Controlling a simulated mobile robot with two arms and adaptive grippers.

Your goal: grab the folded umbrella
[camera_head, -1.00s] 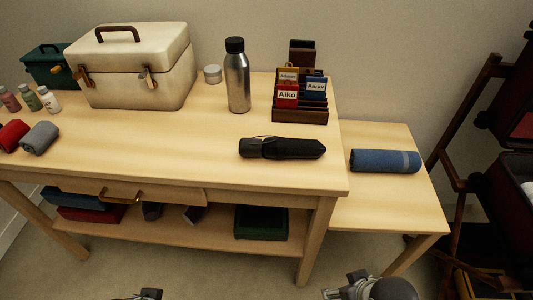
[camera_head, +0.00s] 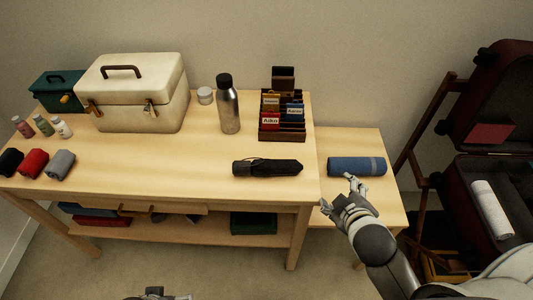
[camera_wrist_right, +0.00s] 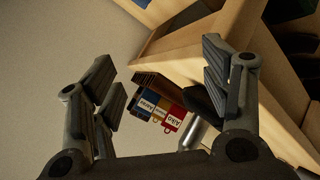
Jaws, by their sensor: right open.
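The folded umbrella (camera_head: 267,168) is black and lies flat near the front right of the wooden table (camera_head: 120,165). My right gripper (camera_head: 338,193) is open and empty, in front of the small side table and to the right of the umbrella, apart from it. In the right wrist view the open fingers (camera_wrist_right: 162,80) stand on both sides of the card holder in the background; a dark shape beside the right finger may be the umbrella, but I cannot tell. My left gripper (camera_head: 155,293) only just shows at the bottom edge.
A blue roll (camera_head: 357,167) lies on the lower side table (camera_head: 345,140). A steel bottle (camera_head: 228,108) and a card holder (camera_head: 282,125) stand behind the umbrella. A cream case (camera_head: 135,95) is at the back left. An open suitcase (camera_head: 470,200) is at the right.

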